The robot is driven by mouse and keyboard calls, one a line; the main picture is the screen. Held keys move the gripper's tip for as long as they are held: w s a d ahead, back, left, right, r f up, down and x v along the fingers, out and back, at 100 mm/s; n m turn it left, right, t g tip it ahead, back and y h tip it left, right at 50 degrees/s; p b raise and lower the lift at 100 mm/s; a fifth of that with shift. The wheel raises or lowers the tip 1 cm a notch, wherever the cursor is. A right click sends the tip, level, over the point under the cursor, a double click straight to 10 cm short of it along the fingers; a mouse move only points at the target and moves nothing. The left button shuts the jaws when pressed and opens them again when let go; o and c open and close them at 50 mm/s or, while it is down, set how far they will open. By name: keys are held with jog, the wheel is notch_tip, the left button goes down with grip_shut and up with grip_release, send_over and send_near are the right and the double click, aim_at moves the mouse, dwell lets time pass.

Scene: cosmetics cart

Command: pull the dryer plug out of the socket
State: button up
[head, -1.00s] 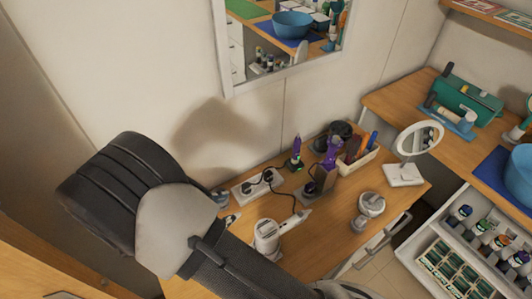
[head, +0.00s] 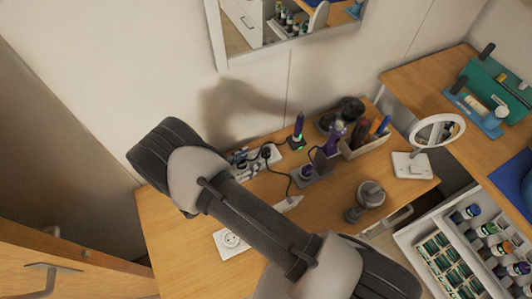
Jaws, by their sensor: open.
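A white power strip (head: 273,156) lies on the wooden table near the wall. A black plug (head: 266,153) sits in it, and a dark cord runs from there towards the purple tools. I cannot tell whether this is the dryer plug. My gripper (head: 240,159) is small in the view, at the left end of the strip, with its jaws open. It covers part of the strip, and I cannot tell whether it touches anything. My arm hides the table in front of the strip. A white socket plate (head: 232,241) with a round socket lies nearer on the table.
A grey round device (head: 370,194) and a round mirror (head: 437,131) stand further right. The left table area is clear.

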aim_at(265, 149)
jog(key=x, duration=0.3)
jog(key=b+x, duration=0.1)
jog(key=x, duration=0.3)
jog(key=shift+w, duration=0.4)
jog(key=shift+a, duration=0.1)
jog(key=shift+c, duration=0.2)
jog(key=c, duration=1.1)
